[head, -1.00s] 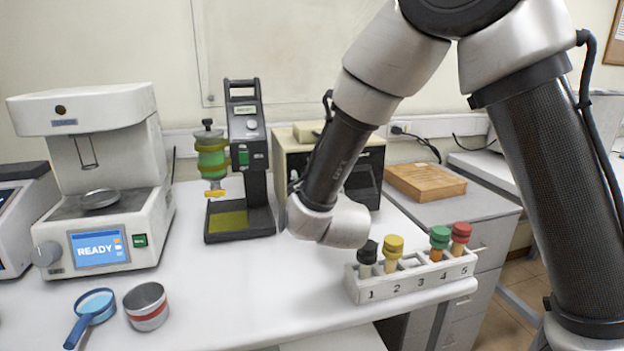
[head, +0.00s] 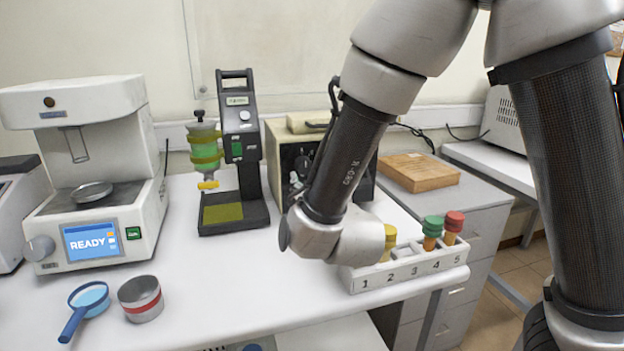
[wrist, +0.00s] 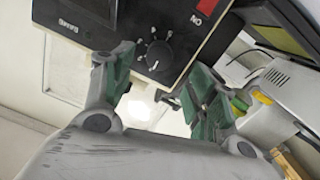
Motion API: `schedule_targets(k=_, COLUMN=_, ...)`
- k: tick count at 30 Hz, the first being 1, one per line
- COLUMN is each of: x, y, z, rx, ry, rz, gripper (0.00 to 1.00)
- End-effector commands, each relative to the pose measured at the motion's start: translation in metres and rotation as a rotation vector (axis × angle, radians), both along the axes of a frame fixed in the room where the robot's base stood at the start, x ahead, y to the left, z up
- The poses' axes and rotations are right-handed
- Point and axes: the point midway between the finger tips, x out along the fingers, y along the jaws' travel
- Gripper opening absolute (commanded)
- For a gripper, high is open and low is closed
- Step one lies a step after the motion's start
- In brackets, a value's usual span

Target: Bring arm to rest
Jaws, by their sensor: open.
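My gripper (wrist: 158,88) shows in the wrist view with its two green-padded fingers spread apart and nothing between them. A dark panel (wrist: 150,30) with a knob and a red switch lies beyond the fingertips. In the head view my arm reaches down over the white bench (head: 240,290), and its wrist hides the gripper. The wrist is in front of the left end of the numbered vial rack (head: 400,275). A yellow-capped vial (head: 389,240), a green-capped vial (head: 432,230) and a red-capped vial (head: 453,225) stand in the rack.
A white instrument reading READY (head: 90,243) stands at the left. A black stand (head: 235,215) with a green funnel (head: 205,150) stands behind. A box-shaped device (head: 285,150) is partly behind my arm. A magnifier (head: 88,300) and a tin (head: 140,297) lie at the front left.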

Motion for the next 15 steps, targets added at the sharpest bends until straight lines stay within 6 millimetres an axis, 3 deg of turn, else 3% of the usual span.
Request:
schedule_targets(k=8, x=0.012, y=-0.013, z=0.005, rx=0.038, ry=0.076, rz=0.012, gripper=0.57)
schedule_targets(k=11, x=0.022, y=-0.033, z=0.012, rx=0.083, ry=0.178, rz=0.034, gripper=0.57)
schedule_targets(k=15, x=0.022, y=-0.082, z=0.029, rx=0.139, ry=0.377, rz=0.071, gripper=0.57)
